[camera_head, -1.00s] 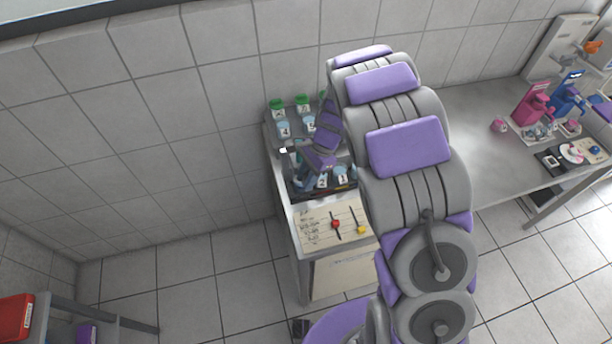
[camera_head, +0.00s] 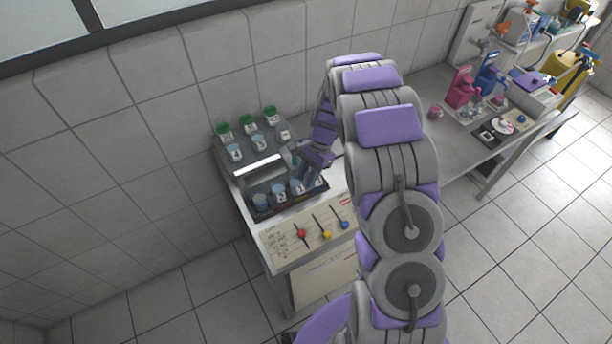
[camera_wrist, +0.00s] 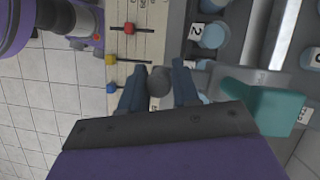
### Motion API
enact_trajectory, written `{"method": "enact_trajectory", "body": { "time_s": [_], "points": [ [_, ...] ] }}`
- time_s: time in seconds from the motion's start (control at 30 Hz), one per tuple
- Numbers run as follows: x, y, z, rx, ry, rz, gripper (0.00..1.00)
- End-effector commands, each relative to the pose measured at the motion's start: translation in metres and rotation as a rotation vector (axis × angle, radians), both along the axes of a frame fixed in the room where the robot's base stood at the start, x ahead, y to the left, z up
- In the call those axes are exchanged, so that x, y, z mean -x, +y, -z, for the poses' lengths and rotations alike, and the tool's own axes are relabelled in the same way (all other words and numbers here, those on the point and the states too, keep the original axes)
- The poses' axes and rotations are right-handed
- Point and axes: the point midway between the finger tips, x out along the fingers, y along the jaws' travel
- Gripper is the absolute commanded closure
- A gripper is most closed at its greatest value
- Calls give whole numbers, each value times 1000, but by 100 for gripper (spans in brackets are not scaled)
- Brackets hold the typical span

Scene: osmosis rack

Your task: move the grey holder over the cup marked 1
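The rack (camera_head: 222,166) stands at the wall with blue-topped cups in rows. The front row includes the cup marked 2 (camera_head: 279,195) and the cup marked 1 (camera_head: 297,188). The cup marked 2 also shows in the wrist view (camera_wrist: 213,36); part of another cup (camera_wrist: 204,65) is beside it. My gripper (camera_head: 306,172) is low at the right end of the front row. In the wrist view my fingertips (camera_wrist: 159,82) sit on both sides of a dark grey rounded piece, apparently the grey holder (camera_wrist: 159,77), seemingly touching it. Its lower part is hidden.
A teal part (camera_wrist: 275,107) stands close right of my gripper in the wrist view. A panel (camera_head: 285,240) with red, yellow and blue sliders fronts the rack. Green-capped bottles (camera_head: 246,124) line the back. A long bench (camera_head: 430,115) with pink and blue devices runs right.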

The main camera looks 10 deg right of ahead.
Motion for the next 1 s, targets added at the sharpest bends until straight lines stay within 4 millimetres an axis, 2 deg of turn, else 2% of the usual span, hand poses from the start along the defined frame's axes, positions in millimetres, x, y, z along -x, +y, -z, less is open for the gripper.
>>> {"method": "enact_trajectory", "body": {
  "time_s": [0.03,0.2,0.57,0.67,1.0],
  "points": [
    [0,0,0,0,-1,0,65],
    [1,0,-1,-1,1,0,49],
    [0,-2,-7,-1,0,-1,48],
    [-3,-7,-19,-1,-1,-1,48],
    [-19,-31,-88,0,-5,0,48]
  ]
}}
